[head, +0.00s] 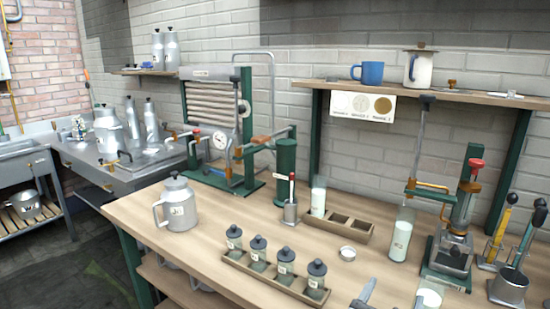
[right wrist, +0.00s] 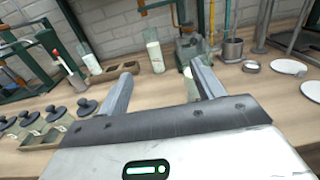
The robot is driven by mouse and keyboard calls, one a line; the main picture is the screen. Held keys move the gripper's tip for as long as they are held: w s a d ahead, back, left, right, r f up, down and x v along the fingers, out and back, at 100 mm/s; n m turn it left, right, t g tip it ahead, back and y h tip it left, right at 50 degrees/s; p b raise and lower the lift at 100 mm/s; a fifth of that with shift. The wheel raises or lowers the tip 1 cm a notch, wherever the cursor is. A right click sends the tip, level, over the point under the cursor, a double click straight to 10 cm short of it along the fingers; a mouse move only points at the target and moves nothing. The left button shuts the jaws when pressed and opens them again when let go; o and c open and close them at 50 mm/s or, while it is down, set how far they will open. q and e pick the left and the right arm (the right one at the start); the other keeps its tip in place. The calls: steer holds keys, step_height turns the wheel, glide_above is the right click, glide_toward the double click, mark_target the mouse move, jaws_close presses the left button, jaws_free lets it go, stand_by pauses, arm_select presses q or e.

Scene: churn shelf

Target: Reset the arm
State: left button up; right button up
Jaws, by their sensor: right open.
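My right gripper (head: 392,294) shows at the bottom edge of the head view, in front of the wooden workbench (head: 215,245). A glass of white liquid (right wrist: 153,52) stands beyond the fingertips; a tall one (head: 402,235) also stands on the bench in the head view. My left gripper is in neither view.
A rack of lidded jars (head: 272,275) lies left of the gripper. A green lever press (head: 452,240) stands at the right. A wooden compartment tray (head: 340,227) and grey jug (head: 177,205) are farther back. A shelf (head: 440,97) hangs above.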

steer(key=s+a+f+m+g+y, duration=0.2)
steer(key=s+f+m+y, duration=0.4)
steer(key=f+m, duration=0.5)
steer(key=s+a+f+m+g+y, duration=0.2)
steer(key=s+f+m+y, duration=0.5)
steer(key=s+f+m, duration=0.4)
steer(key=a+m, duration=0.1)
steer(key=m, duration=0.3)
steer(key=shift+s+a+f+m+g, duration=0.15)
steer(key=shift+a+f+m+g, duration=0.05)
steer(key=shift+f+m+g, duration=0.1)
